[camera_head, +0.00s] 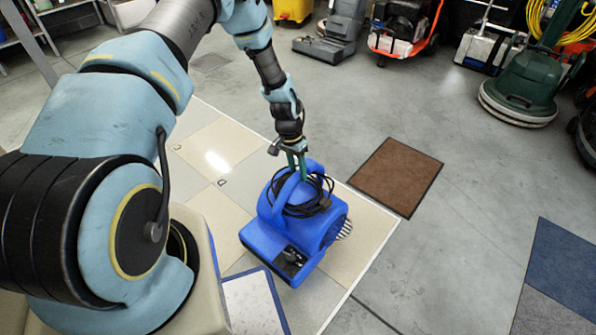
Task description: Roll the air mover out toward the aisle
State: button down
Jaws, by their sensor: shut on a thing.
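The air mover (267,240) is a blue blower with a black cord coiled on its top. It stands on the light tiled floor area, near that area's right border. My gripper (297,168) comes down from above and is shut on the blue handle at the top of the air mover. The coiled cord (318,205) and the handle partly hide the fingertips. A black control panel (290,262) faces the front of the picture, and a pale grille shows at the right side.
A brown mat (397,176) lies just right of the air mover. A blue mat (561,265) lies at far right. A blue-edged pale panel (252,303) is close in front. A green floor machine (524,88) and other machines stand at the back. Grey floor between is clear.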

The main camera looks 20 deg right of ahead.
jog(key=shift+s+a+f, duration=0.15)
jog(key=shift+s+a, duration=0.05)
jog(key=shift+a, duration=0.25)
jog(key=c, duration=0.9)
grip_release()
jog(key=o, duration=0.4)
jog(key=shift+w+d, duration=0.1)
jog(key=shift+d, duration=0.2)
jog(key=shift+r, duration=0.2)
jog(key=shift+w+r, duration=0.1)
jog(key=shift+r, duration=0.25)
jog(key=r, duration=0.3)
jog(key=w+r, duration=0.1)
jog(key=r, duration=0.2)
jog(key=a+r, duration=0.1)
jog(key=r, duration=0.2)
jog(key=shift+w+r+p, duration=0.35)
jog(key=shift+p, duration=0.05)
